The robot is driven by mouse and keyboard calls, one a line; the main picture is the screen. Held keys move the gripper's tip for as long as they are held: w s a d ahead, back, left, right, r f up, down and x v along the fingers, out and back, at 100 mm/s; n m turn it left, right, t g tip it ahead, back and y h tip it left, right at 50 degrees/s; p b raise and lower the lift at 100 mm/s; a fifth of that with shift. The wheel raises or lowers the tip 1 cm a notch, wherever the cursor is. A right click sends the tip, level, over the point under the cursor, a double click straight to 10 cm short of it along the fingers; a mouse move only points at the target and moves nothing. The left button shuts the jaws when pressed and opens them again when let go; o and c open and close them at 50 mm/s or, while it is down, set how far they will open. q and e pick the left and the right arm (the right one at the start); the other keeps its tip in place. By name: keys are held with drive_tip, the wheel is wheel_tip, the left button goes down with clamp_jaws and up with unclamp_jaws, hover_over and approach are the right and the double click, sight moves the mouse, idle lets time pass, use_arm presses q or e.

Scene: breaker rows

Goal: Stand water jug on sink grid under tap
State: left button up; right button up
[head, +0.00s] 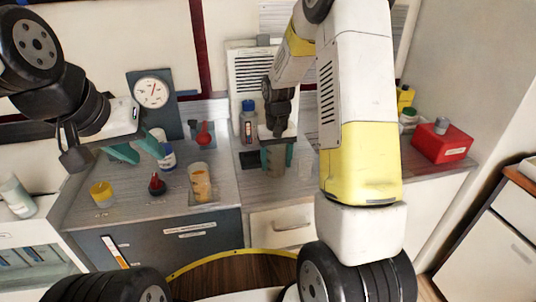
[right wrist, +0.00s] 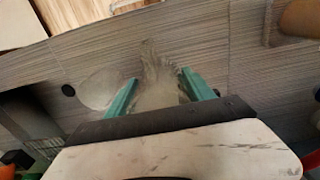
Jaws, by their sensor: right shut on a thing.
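My right gripper (head: 279,150) is low over the counter in the middle of the head view. It is shut on a see-through greyish vessel, which I take to be the water jug (head: 278,166). In the right wrist view the jug (right wrist: 158,88) shows between the two green fingers (right wrist: 160,88), blurred and see-through. I cannot tell whether its base touches the counter. A dark panel (head: 250,160), perhaps the sink grid, lies just left of the jug. I cannot make out a tap. My left gripper (head: 142,150) is open and empty above the left counter.
A clear glass-like thing (head: 305,168) stands right of the jug. A blue-capped bottle (head: 248,122) is behind the dark panel. An amber-filled beaker (head: 200,184), a yellow-lidded jar (head: 102,192) and a dial gauge (head: 153,92) are left. A red box (head: 442,143) is far right.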

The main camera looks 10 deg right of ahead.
drive_tip(key=shift+f, duration=0.9)
drive_tip(key=o, duration=1.4)
drive_tip(key=shift+f, duration=0.15)
drive_tip(key=shift+c, duration=0.2)
